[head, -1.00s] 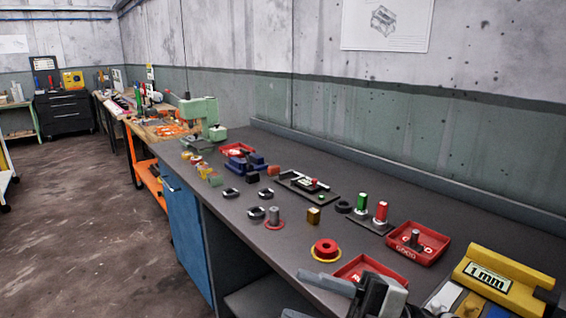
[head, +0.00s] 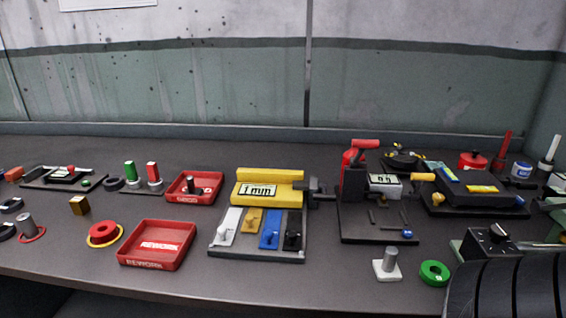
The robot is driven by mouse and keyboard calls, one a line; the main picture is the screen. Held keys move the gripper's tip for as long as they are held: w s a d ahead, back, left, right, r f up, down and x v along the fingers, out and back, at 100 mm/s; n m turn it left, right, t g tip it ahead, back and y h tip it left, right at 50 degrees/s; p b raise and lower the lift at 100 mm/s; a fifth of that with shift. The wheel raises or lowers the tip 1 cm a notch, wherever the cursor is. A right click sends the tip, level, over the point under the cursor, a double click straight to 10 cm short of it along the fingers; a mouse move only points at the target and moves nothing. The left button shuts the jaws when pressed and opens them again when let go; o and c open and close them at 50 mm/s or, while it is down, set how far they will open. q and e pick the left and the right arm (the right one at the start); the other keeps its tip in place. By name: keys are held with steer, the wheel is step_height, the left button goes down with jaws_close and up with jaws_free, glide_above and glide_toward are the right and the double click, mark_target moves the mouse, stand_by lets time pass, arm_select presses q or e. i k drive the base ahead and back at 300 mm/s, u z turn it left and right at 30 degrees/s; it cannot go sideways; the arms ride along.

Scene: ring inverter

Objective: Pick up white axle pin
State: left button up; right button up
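A grey upright pin on a white square base (head: 387,267) stands near the front of the bench, right of centre. A white piece with a small peg (head: 229,226) lies in the leftmost place of a grey rack (head: 257,252), beside yellow, blue and black pieces. I cannot tell for certain which of these two is the white axle pin.
A green ring (head: 435,272) lies right of the white base. A red rework tray (head: 157,245) is left of the rack. A yellow 1 mm block (head: 268,187) and a black press (head: 378,235) stand behind.

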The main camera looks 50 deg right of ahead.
mark_target(387, 270)
steer(key=z, duration=2.65)
steer(key=k, duration=0.25)
steer(key=u, duration=0.85)
